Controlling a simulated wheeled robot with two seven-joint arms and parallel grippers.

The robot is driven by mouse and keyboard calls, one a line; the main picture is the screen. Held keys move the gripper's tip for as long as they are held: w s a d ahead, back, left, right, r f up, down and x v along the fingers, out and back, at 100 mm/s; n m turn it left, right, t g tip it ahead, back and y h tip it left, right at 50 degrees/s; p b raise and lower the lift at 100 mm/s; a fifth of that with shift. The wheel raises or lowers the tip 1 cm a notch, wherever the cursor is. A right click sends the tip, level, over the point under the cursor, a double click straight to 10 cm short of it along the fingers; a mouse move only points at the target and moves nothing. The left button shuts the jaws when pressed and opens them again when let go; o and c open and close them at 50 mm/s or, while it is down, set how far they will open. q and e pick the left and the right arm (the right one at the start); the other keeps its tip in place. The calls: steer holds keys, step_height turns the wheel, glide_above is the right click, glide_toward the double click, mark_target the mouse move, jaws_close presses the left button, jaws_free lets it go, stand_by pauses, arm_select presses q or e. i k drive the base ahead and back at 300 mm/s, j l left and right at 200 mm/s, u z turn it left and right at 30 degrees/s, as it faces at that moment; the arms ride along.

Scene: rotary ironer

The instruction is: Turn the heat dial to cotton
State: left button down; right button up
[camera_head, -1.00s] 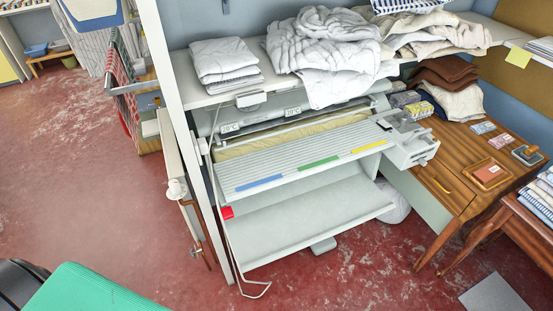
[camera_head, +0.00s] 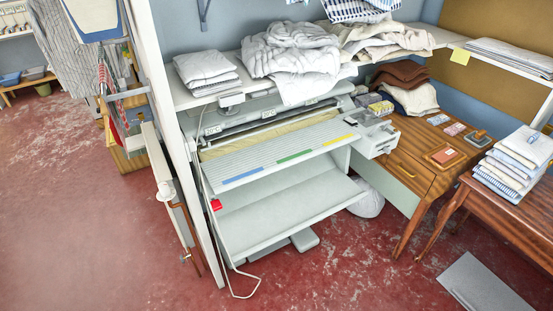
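The rotary ironer (camera_head: 285,160) stands in the middle under a shelf, with its feed board bearing blue, green and yellow strips. A light grey control box (camera_head: 375,136) sits at its right end. I cannot make out a heat dial or its markings at this size. A padded roller (camera_head: 250,138) shows behind the feed board. Neither of my grippers is in view.
Folded linen (camera_head: 206,70) and a heap of white cloth (camera_head: 292,55) lie on the shelf. A wooden desk (camera_head: 415,165) adjoins the ironer on the right. A table (camera_head: 510,210) stands further right. Open red floor lies in front and left.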

mark_target(366, 116)
steer(key=z, duration=0.3)
steer(key=i+l+z, duration=0.2)
steer(key=z, duration=0.3)
steer(key=i+l+z, duration=0.25)
steer(key=z, duration=0.2)
steer(key=l, duration=0.1)
